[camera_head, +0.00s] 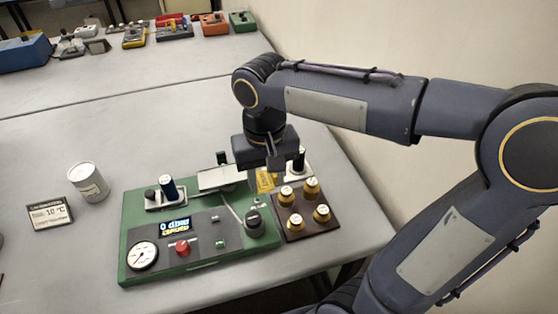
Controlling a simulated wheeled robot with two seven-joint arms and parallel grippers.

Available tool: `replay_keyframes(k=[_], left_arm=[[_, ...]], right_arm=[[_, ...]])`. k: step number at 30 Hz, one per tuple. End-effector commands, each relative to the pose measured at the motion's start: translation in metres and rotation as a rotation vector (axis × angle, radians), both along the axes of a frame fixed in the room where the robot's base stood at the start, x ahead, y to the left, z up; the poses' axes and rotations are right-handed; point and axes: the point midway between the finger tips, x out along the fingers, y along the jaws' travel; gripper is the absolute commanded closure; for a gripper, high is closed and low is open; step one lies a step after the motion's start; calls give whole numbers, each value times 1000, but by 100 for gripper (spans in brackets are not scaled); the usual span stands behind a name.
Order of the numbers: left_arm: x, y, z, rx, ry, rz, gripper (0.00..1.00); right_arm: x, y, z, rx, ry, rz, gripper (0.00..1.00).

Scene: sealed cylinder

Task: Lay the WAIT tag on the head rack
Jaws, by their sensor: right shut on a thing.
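My right gripper (268,166) points down over the far right corner of the green panel unit. It is shut on a small yellow tag (265,181), which shows just below the fingers; its lettering is too small to read. The brown head rack (296,236) lies just right of the green unit and carries several brass knobs with white labelled tops. The tag is close to the rack's far left corner; I cannot tell whether it touches anything below. My left gripper is not in view.
The green unit (128,238) has a gauge, a lit display, a red knob and a metal plate. A black-topped post (299,158) stands behind the rack. A white cylinder (89,182) and a temperature card (50,212) are at left. Several devices line the far table.

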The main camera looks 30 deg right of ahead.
Motion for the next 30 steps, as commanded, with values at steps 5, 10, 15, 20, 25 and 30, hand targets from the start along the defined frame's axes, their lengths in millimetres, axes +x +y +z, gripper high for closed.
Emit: replay_keyframes(k=[5,10,15,20,25,30], left_arm=[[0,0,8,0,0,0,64],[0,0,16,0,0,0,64],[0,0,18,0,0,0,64],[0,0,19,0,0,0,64],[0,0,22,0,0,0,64],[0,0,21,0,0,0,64]], right_arm=[[32,-27,-17,0,5,-6,81],[65,-54,-36,0,5,-7,81],[83,-68,-69,0,4,-3,81],[92,-75,-83,0,1,-2,81],[100,-82,-97,0,3,-2,81],[99,-81,-121,-1,2,0,81]])
